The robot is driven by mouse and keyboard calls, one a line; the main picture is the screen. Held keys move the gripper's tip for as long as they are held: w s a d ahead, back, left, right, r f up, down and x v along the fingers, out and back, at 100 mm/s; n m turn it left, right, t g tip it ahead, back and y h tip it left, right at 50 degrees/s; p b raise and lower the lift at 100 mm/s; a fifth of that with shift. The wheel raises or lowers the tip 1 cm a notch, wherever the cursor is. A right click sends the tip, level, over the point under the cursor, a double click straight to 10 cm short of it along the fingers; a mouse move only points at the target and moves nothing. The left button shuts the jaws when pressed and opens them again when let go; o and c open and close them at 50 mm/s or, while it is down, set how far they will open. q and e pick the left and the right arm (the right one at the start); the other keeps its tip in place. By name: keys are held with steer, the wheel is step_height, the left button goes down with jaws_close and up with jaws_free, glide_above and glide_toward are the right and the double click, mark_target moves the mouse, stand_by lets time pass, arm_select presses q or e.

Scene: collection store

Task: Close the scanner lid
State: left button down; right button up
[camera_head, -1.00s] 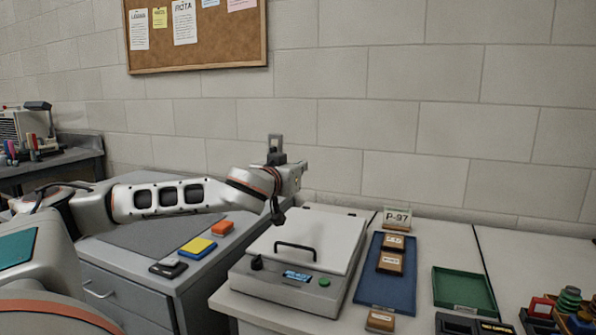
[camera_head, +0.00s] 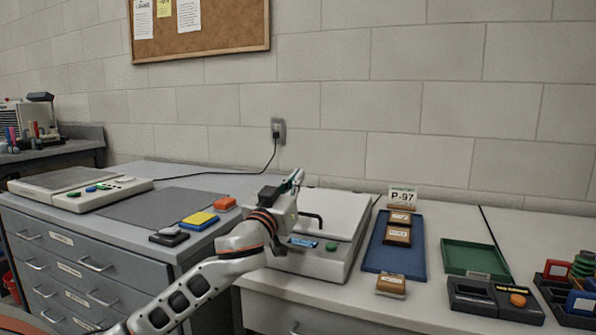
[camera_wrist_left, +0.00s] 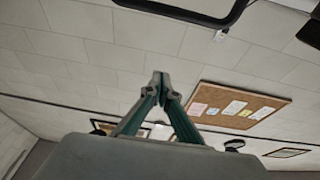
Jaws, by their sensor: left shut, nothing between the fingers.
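The scanner (camera_head: 334,262) is a pale grey box with a blue display and a green button on its front panel. Its white lid (camera_head: 345,208) looks down, lying nearly flat on the body; I cannot tell whether a small gap is left. The lid's black handle (camera_head: 318,217) is partly hidden behind my left wrist. My left gripper (camera_head: 298,177) is over the scanner's left side, its fingers pointing up and away from the lid. In the left wrist view its green fingers (camera_wrist_left: 159,78) meet at the tips, empty. My right gripper is not in view.
Right of the scanner are a blue tray (camera_head: 407,258) with brown blocks, a "P-97" sign (camera_head: 402,197), a green tray (camera_head: 470,257) and a dark device (camera_head: 495,299). Yellow, red and black items lie to the left on a grey counter (camera_head: 190,172). A wall socket (camera_head: 279,130) is behind.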

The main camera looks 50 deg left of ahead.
arm_select(q)
steer(key=shift+s+d+f, duration=0.1)
steer(key=shift+s+f, duration=0.15)
steer(key=shift+f, duration=0.5)
steer(key=shift+s+d+f, duration=0.1)
steer(key=shift+s+f, duration=0.2)
steer(key=shift+f, duration=0.5)
steer(key=shift+s+f, duration=0.25)
steer(key=shift+f, duration=0.5)
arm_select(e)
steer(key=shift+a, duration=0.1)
arm_select(q)
steer(key=shift+f, duration=0.1)
